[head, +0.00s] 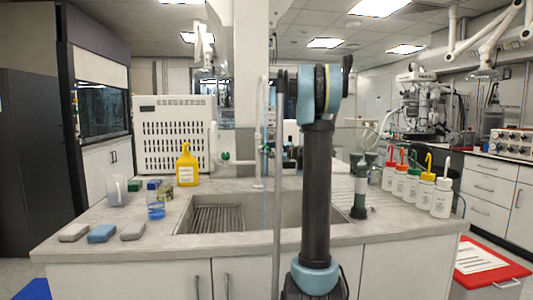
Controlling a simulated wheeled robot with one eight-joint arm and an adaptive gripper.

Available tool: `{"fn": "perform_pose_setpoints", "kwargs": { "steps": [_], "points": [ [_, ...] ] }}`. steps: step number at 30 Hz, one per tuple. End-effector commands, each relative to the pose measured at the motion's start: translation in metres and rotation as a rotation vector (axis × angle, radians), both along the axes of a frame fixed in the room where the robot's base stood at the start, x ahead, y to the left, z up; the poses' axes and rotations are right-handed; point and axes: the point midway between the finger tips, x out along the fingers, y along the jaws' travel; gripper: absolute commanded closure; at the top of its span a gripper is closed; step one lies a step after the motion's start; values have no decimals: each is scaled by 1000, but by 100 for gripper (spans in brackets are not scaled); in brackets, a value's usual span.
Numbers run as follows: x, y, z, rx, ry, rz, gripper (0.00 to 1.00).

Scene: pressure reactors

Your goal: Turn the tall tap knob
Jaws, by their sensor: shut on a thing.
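A tall white tap (257,150) stands behind the sink (180,229), left of my arm. A small green knob (225,156) shows on a white fitting to its left. A dark green fitting (359,190) with dark knobs on top stands on the counter right of the sink. My arm rises in the middle of the head view and covers part of the sink and the counter behind it. I cannot make out my gripper; the far end of the arm is hidden behind its nearer links. Whatever the gripper touches is hidden too.
A yellow bottle (187,166), a clear beaker (116,190) and several sponge-like blocks (102,233) are on the left counter. Several wash bottles (441,198) with coloured caps line the right side. A red box (490,265) is at the lower right.

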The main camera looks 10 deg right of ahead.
Motion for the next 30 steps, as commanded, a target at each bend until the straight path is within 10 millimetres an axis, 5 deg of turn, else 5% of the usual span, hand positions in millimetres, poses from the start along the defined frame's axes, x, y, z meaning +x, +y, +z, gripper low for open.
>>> {"fn": "perform_pose_setpoints", "kwargs": {
  "steps": [1,3,17,30],
  "points": [
    [-1,1,-1,-1,0,2,61],
    [-1,1,-1,0,1,2,45],
    [-5,-4,0,0,0,0,44],
    [-64,-54,-1,0,2,-1,44]
  ]
}}
